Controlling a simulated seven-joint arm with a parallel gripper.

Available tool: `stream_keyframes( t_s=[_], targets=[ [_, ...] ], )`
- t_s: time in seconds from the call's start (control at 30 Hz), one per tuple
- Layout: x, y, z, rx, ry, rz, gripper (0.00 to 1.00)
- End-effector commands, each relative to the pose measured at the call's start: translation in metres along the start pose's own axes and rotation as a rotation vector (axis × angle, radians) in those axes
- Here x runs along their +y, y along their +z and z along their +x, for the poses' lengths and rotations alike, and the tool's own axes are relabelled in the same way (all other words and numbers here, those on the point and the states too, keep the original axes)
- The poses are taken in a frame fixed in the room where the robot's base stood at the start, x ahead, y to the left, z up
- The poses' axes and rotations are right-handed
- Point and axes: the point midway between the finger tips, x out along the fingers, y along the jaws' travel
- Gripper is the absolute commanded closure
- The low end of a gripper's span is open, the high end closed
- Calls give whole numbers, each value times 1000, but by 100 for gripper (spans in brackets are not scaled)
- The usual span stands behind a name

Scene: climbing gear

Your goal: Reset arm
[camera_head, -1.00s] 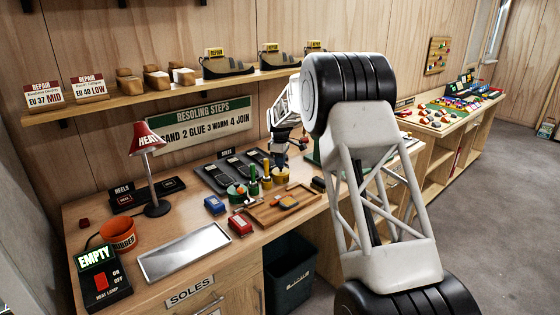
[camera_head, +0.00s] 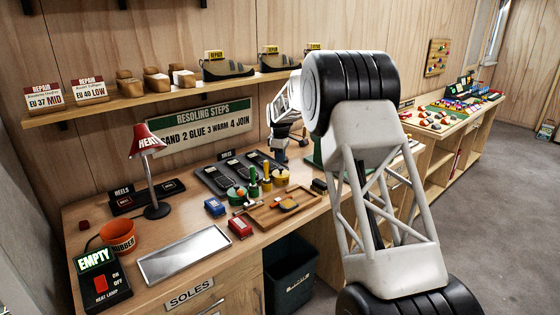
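My arm rises from the lower right of the head view and bends at a large black joint. Its far end reaches over the back of the workbench (camera_head: 215,262).
A heat lamp (camera_head: 148,140), an orange rubber bucket (camera_head: 118,238), a metal tray (camera_head: 184,254) and a wooden tray (camera_head: 262,222) stand on the bench. A shelf (camera_head: 130,103) with shoes runs above. A dark bin (camera_head: 290,270) is below. Floor at right is clear.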

Motion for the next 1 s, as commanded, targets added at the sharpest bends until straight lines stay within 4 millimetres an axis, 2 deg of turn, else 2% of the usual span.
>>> stream_keyframes(
  t_s=[1.0],
  targets=[
    [0,0,-41,0,0,0,100]
  ],
)
